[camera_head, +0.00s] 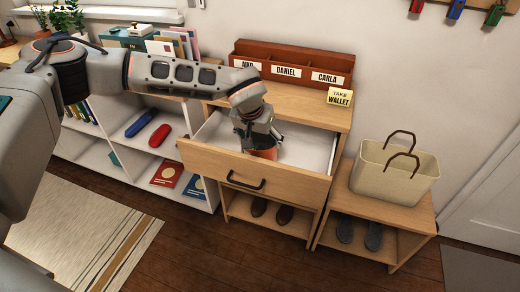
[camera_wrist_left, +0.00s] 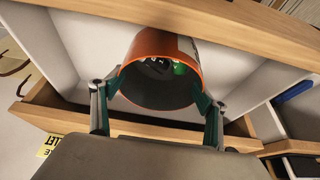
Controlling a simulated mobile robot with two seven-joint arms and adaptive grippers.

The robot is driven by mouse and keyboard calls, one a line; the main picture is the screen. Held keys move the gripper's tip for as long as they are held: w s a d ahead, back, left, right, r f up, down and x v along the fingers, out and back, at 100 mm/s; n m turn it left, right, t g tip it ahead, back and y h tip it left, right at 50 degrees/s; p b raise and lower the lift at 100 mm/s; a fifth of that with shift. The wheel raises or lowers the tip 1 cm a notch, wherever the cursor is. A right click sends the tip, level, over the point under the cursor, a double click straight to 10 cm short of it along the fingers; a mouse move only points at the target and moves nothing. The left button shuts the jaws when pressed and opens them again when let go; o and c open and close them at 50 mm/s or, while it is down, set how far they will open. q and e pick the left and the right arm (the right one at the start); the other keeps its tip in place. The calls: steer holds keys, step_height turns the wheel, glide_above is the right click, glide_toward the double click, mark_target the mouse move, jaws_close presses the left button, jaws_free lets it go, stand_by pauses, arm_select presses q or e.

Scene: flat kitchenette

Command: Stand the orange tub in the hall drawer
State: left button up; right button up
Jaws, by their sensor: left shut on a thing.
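The orange tub (camera_head: 265,154) is inside the open hall drawer (camera_head: 225,166), behind its front panel. My left gripper (camera_head: 262,142) reaches down into the drawer from above and is shut on the tub. In the left wrist view, the two green-grey fingers sit on either side of the tub (camera_wrist_left: 150,88). Its open mouth faces the camera, with something green and dark inside. Whether the tub's base touches the drawer floor is hidden. My right gripper is not in view.
A red-brown name-labelled organiser (camera_head: 290,66) and a yellow note (camera_head: 340,97) are on the cabinet top behind the drawer. A cream bag (camera_head: 395,180) stands on the low bench at right. A white shelf (camera_head: 120,155) is at left. The drawer's right part is clear.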

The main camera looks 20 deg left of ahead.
mark_target(259, 149)
arm_select(q)
step_height(259, 149, down, 4)
steer(key=shift+r+b, duration=0.1)
steer(key=shift+b, duration=0.2)
steer(key=o, duration=1.2)
